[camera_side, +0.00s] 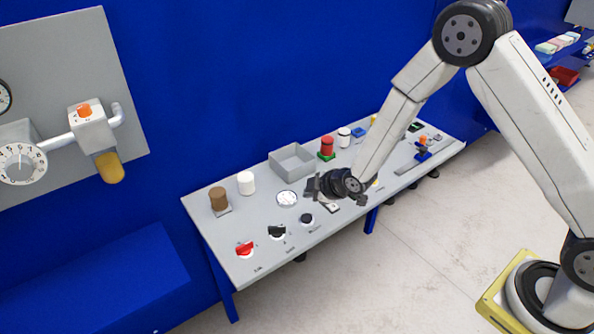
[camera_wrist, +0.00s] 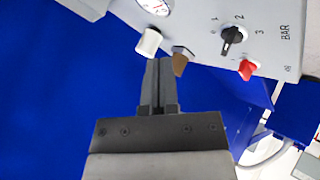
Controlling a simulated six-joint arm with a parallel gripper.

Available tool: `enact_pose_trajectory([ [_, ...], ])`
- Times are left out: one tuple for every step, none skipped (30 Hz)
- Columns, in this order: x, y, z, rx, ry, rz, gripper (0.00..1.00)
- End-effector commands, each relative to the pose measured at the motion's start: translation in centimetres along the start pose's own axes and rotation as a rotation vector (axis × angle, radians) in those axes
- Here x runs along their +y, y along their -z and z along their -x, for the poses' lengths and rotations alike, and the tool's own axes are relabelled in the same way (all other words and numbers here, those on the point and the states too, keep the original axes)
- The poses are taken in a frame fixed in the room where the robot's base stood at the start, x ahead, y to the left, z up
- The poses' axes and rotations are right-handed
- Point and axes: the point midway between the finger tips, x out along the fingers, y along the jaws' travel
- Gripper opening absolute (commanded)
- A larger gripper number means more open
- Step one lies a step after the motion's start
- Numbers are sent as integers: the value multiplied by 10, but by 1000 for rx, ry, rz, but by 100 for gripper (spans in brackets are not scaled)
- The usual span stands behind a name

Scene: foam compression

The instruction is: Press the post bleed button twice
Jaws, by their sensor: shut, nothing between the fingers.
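My gripper (camera_side: 314,187) is over the middle of the grey table in the side view, pointing left. In the wrist view its two fingers (camera_wrist: 161,68) are together with nothing between them. No button is clearly labelled post bleed. An orange button (camera_side: 84,110) sits on a grey box on the pipe of the wall panel at left, well away from my gripper. A red mushroom-shaped piece on a green base (camera_side: 326,147) stands at the table's back. I cannot tell which, if either, is the post bleed button. The orange button does not show in the wrist view.
The table (camera_side: 222,228) carries a brown cylinder (camera_side: 218,197), a white cylinder (camera_side: 246,182), a round dial (camera_side: 287,198), a grey tray (camera_side: 305,165), a red knob (camera_side: 244,249) and black knobs (camera_side: 277,232). The wall panel (camera_side: 60,60) has a numbered dial (camera_side: 20,163). Blue wall separates panel and table.

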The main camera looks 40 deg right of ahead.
Motion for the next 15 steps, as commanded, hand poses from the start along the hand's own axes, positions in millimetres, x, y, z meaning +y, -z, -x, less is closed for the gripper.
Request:
enact_pose_trajectory([
  [-3, -3, -4, -1, 1, 0, 0],
  [-5, -5, -6, -2, 1, -1, 0],
  [-7, -7, -9, -2, 2, -1, 0],
  [-9, -9, -11, -2, 1, -1, 0],
  [-10, -10, -14, -2, 1, -1, 0],
  [-13, -13, -17, -2, 2, -1, 0],
  [-14, -14, -19, -2, 2, -1, 0],
  [-16, -16, -21, -2, 2, -1, 0],
  [-18, -18, -24, -2, 2, -1, 0],
  [-19, -19, -26, -1, 1, -1, 0],
  [-21, -21, -28, -1, 1, -1, 0],
  [-22, -22, -30, -1, 1, -1, 0],
  [-24, -24, -32, -1, 1, -1, 0],
  [-25, -25, -34, -1, 1, -1, 0],
  [-26, -26, -36, -1, 1, -1, 0],
])
